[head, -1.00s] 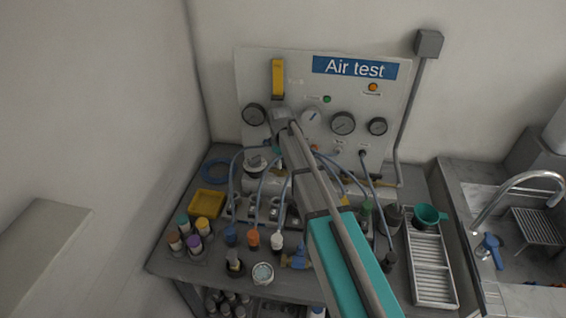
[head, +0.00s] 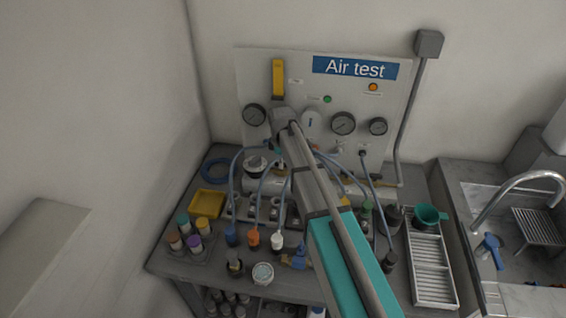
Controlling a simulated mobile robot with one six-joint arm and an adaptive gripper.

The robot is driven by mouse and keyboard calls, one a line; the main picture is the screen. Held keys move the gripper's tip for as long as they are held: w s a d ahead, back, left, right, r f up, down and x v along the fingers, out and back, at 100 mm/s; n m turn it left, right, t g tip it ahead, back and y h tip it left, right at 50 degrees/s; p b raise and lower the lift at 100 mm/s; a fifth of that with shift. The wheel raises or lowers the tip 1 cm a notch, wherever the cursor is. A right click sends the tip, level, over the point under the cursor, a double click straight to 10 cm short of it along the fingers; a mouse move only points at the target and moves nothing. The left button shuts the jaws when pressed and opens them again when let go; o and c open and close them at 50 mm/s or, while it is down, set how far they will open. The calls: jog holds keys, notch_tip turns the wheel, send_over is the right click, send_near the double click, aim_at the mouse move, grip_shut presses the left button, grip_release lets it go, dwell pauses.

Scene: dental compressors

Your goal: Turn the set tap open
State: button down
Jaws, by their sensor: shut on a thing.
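The grey test board (head: 400,105) with the blue "Air test" sign (head: 355,68) stands upright at the back of the bench. My arm reaches up to it from the lower right. My gripper (head: 284,120) is at the board, below the upright yellow lever (head: 278,77) and between two gauges. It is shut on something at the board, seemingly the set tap. My wrist hides the fingertips and what they hold, so the tap and its angle cannot be made out. The white dial (head: 311,122) just right of my wrist has a blue needle standing near upright.
Dark-rimmed gauges (head: 343,123) flank my wrist. Blue hoses loop below it to the fittings on the bench. Bottles with coloured caps (head: 254,238), a yellow tray (head: 207,204) and a slatted rack (head: 432,268) crowd the bench. A sink with a tap (head: 520,178) is at right.

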jog(key=shift+s, duration=0.1)
jog(key=c, duration=0.6)
grip_release()
jog(key=shift+c, duration=0.2)
jog(key=shift+r, duration=0.1)
